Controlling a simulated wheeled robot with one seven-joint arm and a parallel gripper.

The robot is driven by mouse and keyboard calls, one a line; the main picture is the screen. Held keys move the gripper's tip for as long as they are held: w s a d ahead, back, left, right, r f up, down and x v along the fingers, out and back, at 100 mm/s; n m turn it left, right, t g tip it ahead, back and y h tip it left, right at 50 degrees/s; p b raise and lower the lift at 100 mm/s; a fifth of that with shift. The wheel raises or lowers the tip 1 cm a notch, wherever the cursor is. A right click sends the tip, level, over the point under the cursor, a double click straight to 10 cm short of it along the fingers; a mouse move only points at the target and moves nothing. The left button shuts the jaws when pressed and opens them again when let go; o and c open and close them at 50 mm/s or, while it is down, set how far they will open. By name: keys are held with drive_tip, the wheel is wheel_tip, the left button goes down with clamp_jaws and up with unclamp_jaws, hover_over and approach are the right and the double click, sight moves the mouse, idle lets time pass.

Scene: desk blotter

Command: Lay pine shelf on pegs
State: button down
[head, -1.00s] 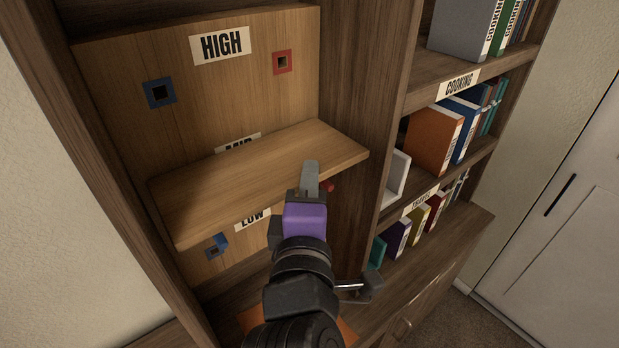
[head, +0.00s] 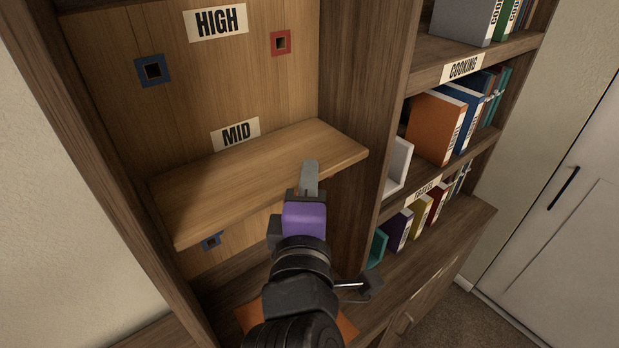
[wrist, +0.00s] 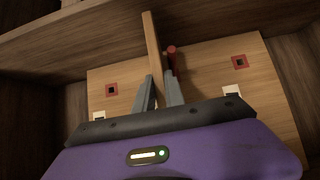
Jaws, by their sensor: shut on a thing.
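The pine shelf (head: 235,185) is a light wooden board, roughly level in front of the back panel in the left bay, below the MID label. My gripper (head: 309,178) is shut on its front edge, right of the middle. In the wrist view my fingers (wrist: 158,92) pinch the shelf (wrist: 152,42), seen nearly edge-on. A red peg (wrist: 171,52) runs beside it with a narrow gap showing between them. No peg shows in the head view; the shelf hides that area. I cannot see the shelf's contact with any peg on the left.
The back panel (head: 215,85) has a blue-framed socket (head: 153,69) and a red-framed socket (head: 281,42) at HIGH, and a blue-framed one (head: 212,240) below the shelf. The dark upright (head: 355,85) is close on the right, with books beyond it.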

drive_tip(key=shift+f, duration=0.3)
drive_tip(key=c, duration=1.3)
unclamp_jaws()
drive_tip(key=shift+f, duration=0.1)
drive_tip(key=s+b, duration=0.2)
drive_tip(key=s, duration=0.6)
drive_tip(key=s+d+f+m+g+y, duration=0.15)
drive_tip(key=s+d+f, duration=0.3)
drive_tip(key=f, duration=0.55)
drive_tip(key=s+d+f+m+g+y, duration=0.1)
drive_tip(key=s+d+f+m+y, duration=0.3)
drive_tip(key=f, duration=0.6)
drive_tip(key=s+d+m+h, duration=0.1)
drive_tip(key=s+d+m, duration=0.2)
drive_tip(key=s, duration=0.3)
drive_tip(key=s+d+m+h, duration=0.1)
drive_tip(key=s+d+m, duration=0.2)
drive_tip(key=s, duration=0.4)
drive_tip(key=s+d+m+h, duration=0.1)
drive_tip(key=s+d+m, duration=0.2)
drive_tip(key=s+m, duration=0.2)
drive_tip(key=shift+s+d+f+g+h, duration=0.1)
drive_tip(key=shift+s+f+g+h, duration=0.1)
drive_tip(key=shift+s, duration=0.35)
drive_tip(key=shift+s+f+g+h, duration=0.1)
drive_tip(key=shift+s+g+h, duration=0.05)
drive_tip(key=shift+s, duration=0.4)
